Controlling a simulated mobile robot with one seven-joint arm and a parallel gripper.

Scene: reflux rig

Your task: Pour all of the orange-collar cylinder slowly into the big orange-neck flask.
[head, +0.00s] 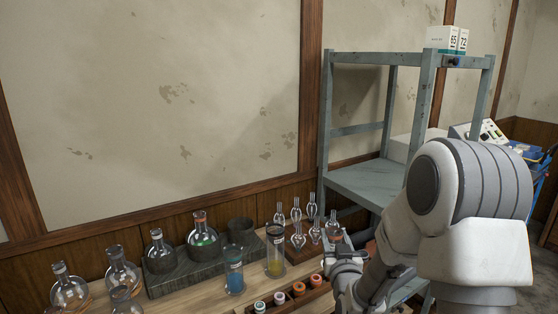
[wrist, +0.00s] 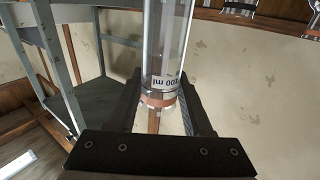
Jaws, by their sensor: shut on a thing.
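My gripper (wrist: 157,110) is shut on a clear glass cylinder (wrist: 168,45) with an orange collar (wrist: 158,100) and a 100 ml mark. The collar sits between the fingers. I make out no coloured liquid in the part of the glass that shows. In the head view my gripper (head: 345,252) is above the right end of the bench, with the cylinder partly hidden by it.
A blue-filled cylinder (head: 234,275) and a yellow-filled cylinder (head: 275,255) stand between my gripper and the flasks. A rack of small bulbs (head: 298,250) is behind, and a tray of capped vials (head: 299,290) in front. A grey shelf frame (head: 365,185) rises at the right.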

